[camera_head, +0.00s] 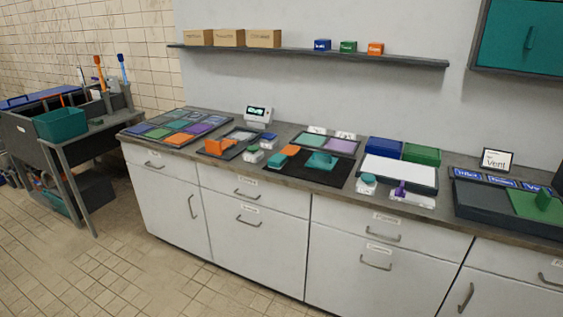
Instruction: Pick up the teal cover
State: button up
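Several teal pieces lie on the long counter (285,140). The largest, a flat teal piece with a raised part on top (321,161), looks like a cover and lies on a black mat (308,178). A smaller teal piece (277,158) lies beside an orange piece (291,150) at the mat's left edge. A teal-topped white block (253,155) stands left of the mat, and a round teal-topped one (368,179) stands right of it. I cannot tell for certain which piece is the named cover. My gripper is not in view.
A white tray (400,171), blue bin (385,147) and green bin (421,154) stand right of the mat. An orange part (219,146) lies to the left. A shelf (310,55) with boxes hangs above. The tiled floor (150,270) before the cabinets is clear.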

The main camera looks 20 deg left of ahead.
aim_at(318, 160)
jog(key=u, duration=0.4)
jog(key=k, duration=0.3)
jog(key=u, duration=1.7)
jog(key=k, duration=0.65)
jog(key=z, duration=0.45)
jog(key=i, duration=1.6)
jog(key=u, duration=0.2)
